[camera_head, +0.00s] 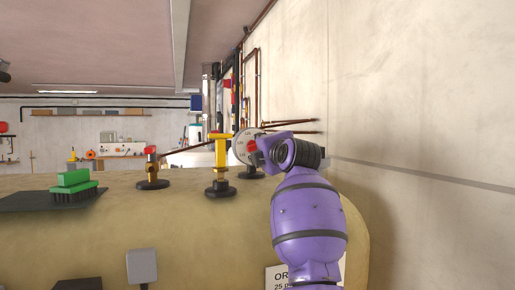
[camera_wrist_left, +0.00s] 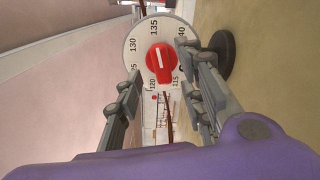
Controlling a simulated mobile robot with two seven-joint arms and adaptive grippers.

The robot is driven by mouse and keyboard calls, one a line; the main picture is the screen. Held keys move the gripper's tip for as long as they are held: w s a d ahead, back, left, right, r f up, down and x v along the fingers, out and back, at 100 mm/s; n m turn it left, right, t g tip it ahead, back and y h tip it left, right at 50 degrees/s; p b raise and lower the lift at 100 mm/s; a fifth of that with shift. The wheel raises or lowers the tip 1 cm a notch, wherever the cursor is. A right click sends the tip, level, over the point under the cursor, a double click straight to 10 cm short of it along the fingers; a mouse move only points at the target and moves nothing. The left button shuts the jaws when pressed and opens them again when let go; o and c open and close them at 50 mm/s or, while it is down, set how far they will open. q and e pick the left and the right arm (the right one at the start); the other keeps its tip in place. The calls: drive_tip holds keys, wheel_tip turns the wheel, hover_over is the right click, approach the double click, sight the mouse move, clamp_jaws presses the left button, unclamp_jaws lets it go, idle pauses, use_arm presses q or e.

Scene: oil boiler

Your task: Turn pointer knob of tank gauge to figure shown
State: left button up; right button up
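The tank gauge is a pale round dial (camera_wrist_left: 133,58) with black figures, among them 115, 120, 130, 135 and 140. A red knob (camera_wrist_left: 160,62) with a white line sits at its middle. The line runs nearly upright in the wrist view, its upper end towards 135. In the head view the dial (camera_head: 241,147) is partly hidden by my left gripper (camera_head: 262,148). The left gripper is open, its two fingers apart on either side of the knob in the wrist view. Contact with the knob cannot be told. My right gripper is not in view.
A yellow valve (camera_head: 219,160) and a red-topped fitting (camera_head: 152,170) stand on the tan tank (camera_head: 190,235), left of the gauge. A green brush (camera_head: 75,187) lies on a dark mat. A sign (camera_head: 277,275) is partly covered by my arm. A wall (camera_head: 420,130) rises at right.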

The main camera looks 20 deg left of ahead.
sight(255, 147)
use_arm(q)
drive_tip(key=x, duration=0.3)
drive_tip(key=shift+w+d+f, duration=0.1)
drive_tip(key=shift+w, duration=0.15)
drive_tip(key=shift+s, duration=0.1)
clamp_jaws()
